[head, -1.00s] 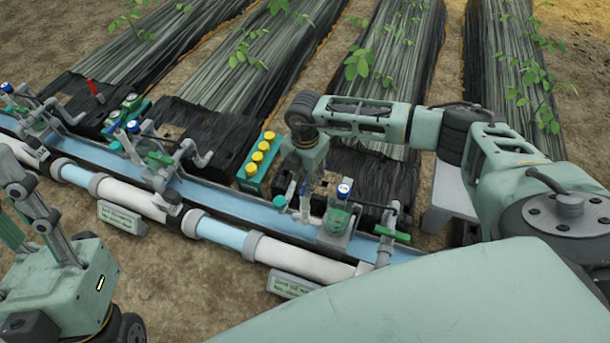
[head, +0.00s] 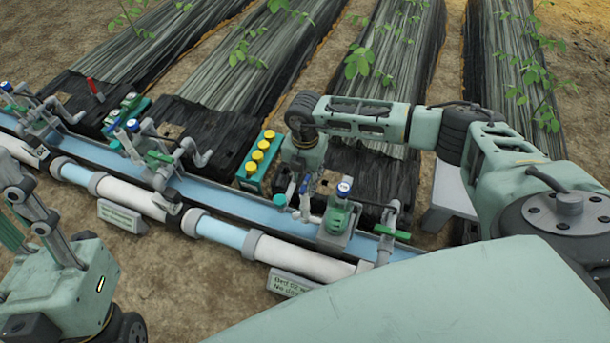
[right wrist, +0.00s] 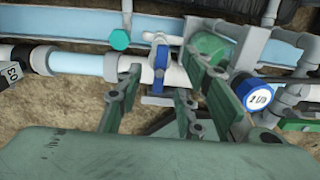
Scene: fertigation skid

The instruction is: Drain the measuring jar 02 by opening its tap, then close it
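A measuring jar (head: 338,215) with green contents and a blue cap (head: 344,187) stands at the pipe's right part. In the right wrist view the jar's cap (right wrist: 261,96) is at right; I cannot surely read its number. A blue tap handle (right wrist: 160,56) sits left of the jar, and also shows in the head view (head: 304,184). My right gripper (right wrist: 162,75) is over the tap, fingers apart on either side of the handle, with gaps visible. My left gripper (head: 32,200) is at the left edge, fingers apart and empty, partly cut off.
A teal knob (right wrist: 120,38) is left of the tap. A green box with yellow caps (head: 258,160) stands behind the blue channel (head: 225,202). More jar stations stand to the left. A sign (head: 292,284) lies in front of the pipe. Bare soil is in front.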

